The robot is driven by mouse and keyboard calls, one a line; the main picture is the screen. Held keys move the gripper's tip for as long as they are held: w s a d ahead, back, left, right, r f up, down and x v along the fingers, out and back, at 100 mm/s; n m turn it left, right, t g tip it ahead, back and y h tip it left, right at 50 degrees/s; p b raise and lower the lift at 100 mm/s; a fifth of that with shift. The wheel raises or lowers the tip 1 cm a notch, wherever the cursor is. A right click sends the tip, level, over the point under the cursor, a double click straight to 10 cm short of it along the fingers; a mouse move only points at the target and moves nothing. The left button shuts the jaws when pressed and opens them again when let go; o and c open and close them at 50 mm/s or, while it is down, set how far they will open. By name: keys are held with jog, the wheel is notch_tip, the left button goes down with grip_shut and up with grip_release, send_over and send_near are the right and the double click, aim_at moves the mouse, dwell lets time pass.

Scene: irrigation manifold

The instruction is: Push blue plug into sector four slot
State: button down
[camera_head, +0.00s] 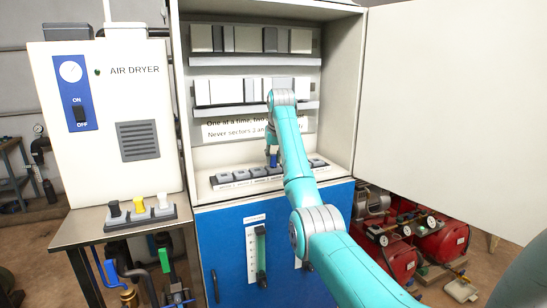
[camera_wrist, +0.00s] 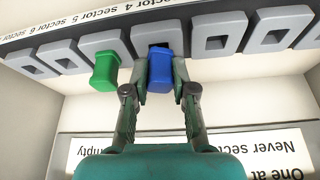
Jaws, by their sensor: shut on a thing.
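A blue plug (camera_wrist: 160,70) is between the fingers of my gripper (camera_wrist: 159,90), which is shut on it. In the wrist view the plug is in front of a square slot opening in a grey block (camera_wrist: 170,35); I cannot tell how far it is in. The printed label strip is upside down, and "sector 4" shows to the left of this block. A green plug (camera_wrist: 104,72) is at the neighbouring block on the left. In the head view my gripper (camera_head: 272,152) is low over the slot row (camera_head: 240,177), with the blue plug (camera_head: 273,161) below it.
More grey slot blocks (camera_wrist: 213,42) with openings lie on both sides. A sign (camera_head: 222,130) is on the cabinet back wall, under module rows. The cabinet door (camera_head: 455,100) is open.

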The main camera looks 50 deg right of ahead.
jog(key=shift+f, duration=0.35)
jog(key=c, duration=1.2)
grip_release()
